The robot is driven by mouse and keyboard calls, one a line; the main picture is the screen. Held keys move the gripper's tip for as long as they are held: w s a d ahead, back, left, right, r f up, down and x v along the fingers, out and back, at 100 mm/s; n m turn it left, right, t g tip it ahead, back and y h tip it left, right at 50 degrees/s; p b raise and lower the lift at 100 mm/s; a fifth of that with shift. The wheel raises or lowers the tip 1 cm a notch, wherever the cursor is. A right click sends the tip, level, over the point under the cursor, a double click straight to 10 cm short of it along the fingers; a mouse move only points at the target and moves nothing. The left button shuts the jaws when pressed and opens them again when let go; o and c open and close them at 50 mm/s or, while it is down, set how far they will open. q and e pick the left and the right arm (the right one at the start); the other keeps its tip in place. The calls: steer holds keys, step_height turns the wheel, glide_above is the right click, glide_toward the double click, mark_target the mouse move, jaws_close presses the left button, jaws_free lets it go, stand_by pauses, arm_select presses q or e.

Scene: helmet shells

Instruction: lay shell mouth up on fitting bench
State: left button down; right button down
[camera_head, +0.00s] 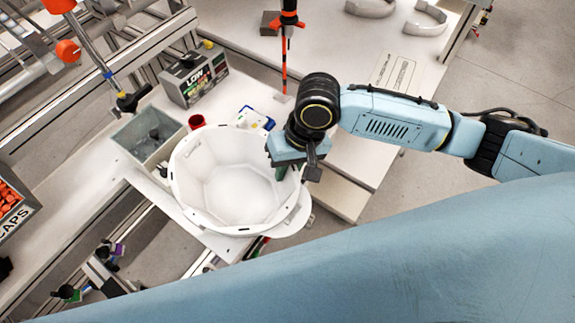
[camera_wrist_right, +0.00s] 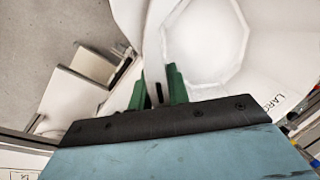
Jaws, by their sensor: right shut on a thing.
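The white helmet shell (camera_head: 232,185) is mouth up in the head view, its hollow inside facing the camera. It sits over the white fitting bench (camera_head: 215,243); I cannot tell if it touches the surface. My right gripper (camera_head: 292,172) is at the shell's right rim. In the right wrist view, the green fingers (camera_wrist_right: 160,88) are shut on the wall of the shell (camera_wrist_right: 205,45), one finger on each side. My left gripper is not in view.
A grey bin (camera_head: 148,137), a red cup (camera_head: 196,121) and a box marked LOW (camera_head: 194,78) stand behind and left of the shell. An orange and black tool (camera_head: 286,50) hangs behind. White curved parts (camera_head: 425,18) lie on the far table.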

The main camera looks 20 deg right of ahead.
steer(key=c, duration=1.3)
jaws_free()
steer(key=shift+o, duration=0.2)
steer(key=v, duration=1.3)
steer(key=shift+r, duration=0.2)
